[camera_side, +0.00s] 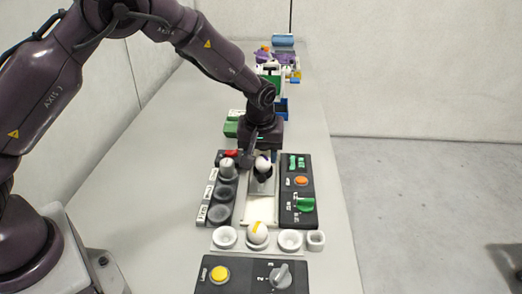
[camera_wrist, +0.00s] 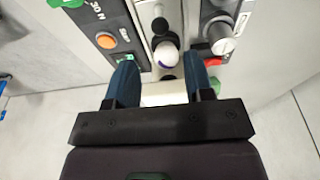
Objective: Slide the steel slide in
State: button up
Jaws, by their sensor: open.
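The steel slide (camera_side: 262,186) is a grey metal piece in the channel between two dark panels. A white egg (camera_side: 263,163) with a dark purple patch sits in a dark cup at its far part. The egg (camera_wrist: 166,55) and the grey slide (camera_wrist: 162,14) also show in the wrist view. My gripper (camera_wrist: 161,60) is open, its two dark blue fingers apart on either side of the egg's line. A pale bar (camera_wrist: 165,98) lies between the finger bases. In the side view my gripper (camera_side: 263,156) is low at the slide's far end and hides that end.
The channel's pale near floor (camera_side: 260,209) is bare. Nearer stand white cups (camera_side: 224,238), one holding a yellow-marked egg (camera_side: 257,233). A control box (camera_side: 245,277) is in front.

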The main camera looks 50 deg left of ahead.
aim_at(262, 173)
jog(key=shift+w+a+f, duration=0.2)
jog(key=shift+f, duration=1.3)
jog(key=shift+w+a+f, duration=0.25)
jog(key=shift+f, duration=1.2)
jog(key=shift+w+a+f, duration=0.2)
jog(key=shift+f, duration=1.3)
jog(key=shift+f, duration=0.25)
jog(key=c, duration=0.8)
jog(key=shift+o, duration=0.3)
jog(key=shift+w+a, duration=0.35)
jog(key=o, duration=0.7)
jog(key=shift+o, duration=0.2)
jog(key=shift+r, duration=3)
